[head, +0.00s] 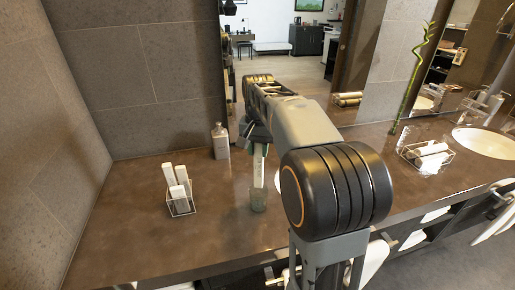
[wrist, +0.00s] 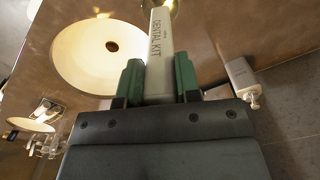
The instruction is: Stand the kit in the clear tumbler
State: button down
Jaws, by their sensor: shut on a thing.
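The kit, a slim white box lettered "DENTAL KIT" (wrist: 160,45), is upright between the green fingers of my gripper (wrist: 158,82). In the head view the kit (head: 257,168) hangs below my gripper (head: 257,138), which is shut on it. The clear tumbler (head: 258,201) stands on the counter right under the kit. The kit's lower end meets the tumbler's rim in the picture; I cannot tell whether it is inside or just above. In the wrist view a rounded glassy edge, likely the tumbler (wrist: 169,5), shows partly behind the kit's far end.
A wire holder (head: 181,209) with several white boxes stands to the left on the brown counter (head: 125,225). A bottle (head: 220,141) stands at the back wall. A wire basket of rolled towels (head: 428,156) and a basin (head: 485,143) lie to the right. Counter around the tumbler is clear.

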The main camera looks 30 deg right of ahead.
aim_at(258, 171)
jog(key=shift+f+b, duration=2.8)
jog(key=shift+f, duration=1.55)
jog(key=c, duration=0.7)
grip_release()
jog(key=shift+c, duration=0.2)
notch_tip(258, 171, up, 14)
jog(key=shift+f+p, duration=0.1)
jog(key=shift+p, duration=0.95)
jog(key=shift+a, duration=0.1)
